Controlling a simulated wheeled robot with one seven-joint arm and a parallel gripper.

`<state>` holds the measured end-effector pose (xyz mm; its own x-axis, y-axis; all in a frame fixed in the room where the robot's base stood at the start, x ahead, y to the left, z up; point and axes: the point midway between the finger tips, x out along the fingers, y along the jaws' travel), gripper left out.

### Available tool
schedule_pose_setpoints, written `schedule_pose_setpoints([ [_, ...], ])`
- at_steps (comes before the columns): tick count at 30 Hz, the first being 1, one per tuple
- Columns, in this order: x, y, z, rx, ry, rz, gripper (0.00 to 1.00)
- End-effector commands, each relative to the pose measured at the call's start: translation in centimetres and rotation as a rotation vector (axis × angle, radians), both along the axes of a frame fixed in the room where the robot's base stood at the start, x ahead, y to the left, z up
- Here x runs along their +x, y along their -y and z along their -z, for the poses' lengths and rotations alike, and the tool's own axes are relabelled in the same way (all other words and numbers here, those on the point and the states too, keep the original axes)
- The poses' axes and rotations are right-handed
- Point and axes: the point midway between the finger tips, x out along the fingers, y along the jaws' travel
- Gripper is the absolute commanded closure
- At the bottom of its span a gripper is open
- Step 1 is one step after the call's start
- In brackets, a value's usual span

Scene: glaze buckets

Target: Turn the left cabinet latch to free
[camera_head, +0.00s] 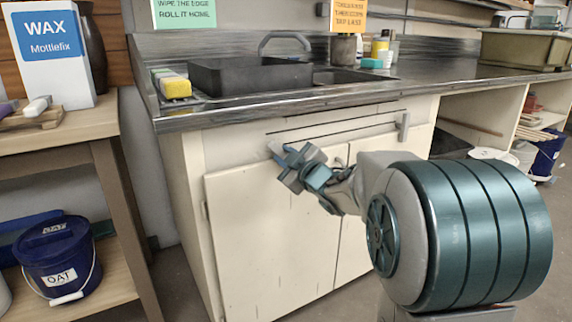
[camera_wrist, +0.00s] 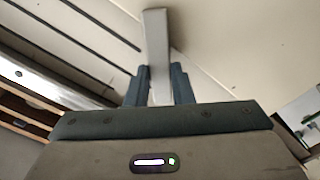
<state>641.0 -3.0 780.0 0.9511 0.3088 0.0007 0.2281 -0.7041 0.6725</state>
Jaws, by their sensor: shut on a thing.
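The left cabinet latch (camera_head: 274,147) is a small grey bar at the upper left of the cream cabinet, just above the left door (camera_head: 250,235). It looks slanted in the head view, and my gripper hides most of it. In the wrist view the latch (camera_wrist: 156,38) extends up the picture from between my fingers. My gripper (camera_head: 290,166) is shut on the latch, and its fingers (camera_wrist: 159,88) stand on both sides of the bar. The left door looks closed.
A second grey latch (camera_head: 403,125) stands upright at the cabinet's upper right. The metal worktop (camera_head: 430,85) with a dark sink (camera_head: 250,74) overhangs the cabinet. A wooden table (camera_head: 75,140) with a wax box (camera_head: 52,50) stands left; a blue bucket (camera_head: 58,258) sits below.

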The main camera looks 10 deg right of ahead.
Motion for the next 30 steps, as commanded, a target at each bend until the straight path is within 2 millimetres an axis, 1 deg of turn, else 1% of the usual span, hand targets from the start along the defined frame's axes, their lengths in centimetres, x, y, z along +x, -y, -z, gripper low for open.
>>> schedule_pose_setpoints([
  [1, -0.03, -0.09, 0.33, -0.044, 0.014, -0.001, 1.00],
  [18, -0.11, -0.34, 0.59, -0.540, 0.173, -0.002, 1.00],
  [24, -0.11, -0.34, 0.72, -0.671, 0.215, -0.001, 1.00],
  [30, -0.11, -0.33, 0.80, -0.757, 0.244, 0.000, 1.00],
])
